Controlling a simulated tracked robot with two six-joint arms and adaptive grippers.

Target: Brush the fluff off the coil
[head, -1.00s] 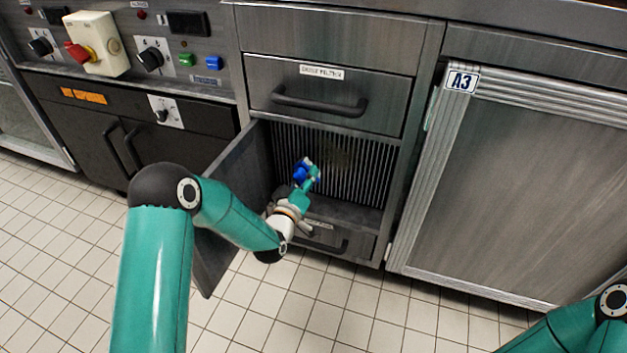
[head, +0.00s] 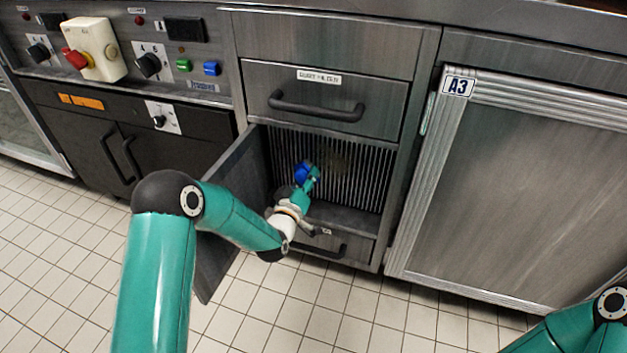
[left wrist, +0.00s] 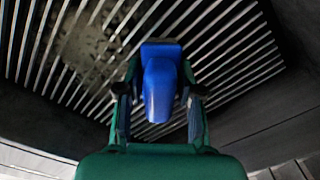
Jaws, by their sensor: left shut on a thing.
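The coil (head: 360,178) is a bank of upright metal fins inside an open compartment, and it also fills the back of the left wrist view (left wrist: 225,45). A patch of brownish-grey fluff (left wrist: 88,45) lies on the fins, upper left in the left wrist view; it is a faint dark smudge in the head view (head: 338,158). My left gripper (left wrist: 160,100) is shut on a blue brush (left wrist: 160,85), which also shows in the head view (head: 304,172). The brush is in front of the fins, to the left of the fluff in the head view. Its bristles are hidden. My right gripper is out of view.
The compartment's door (head: 228,215) stands open on the left, beside my left arm. A drawer with a handle (head: 318,106) is above, and another handle (head: 318,244) below. Cabinet A3 (head: 520,190) is shut on the right. The tiled floor in front is clear.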

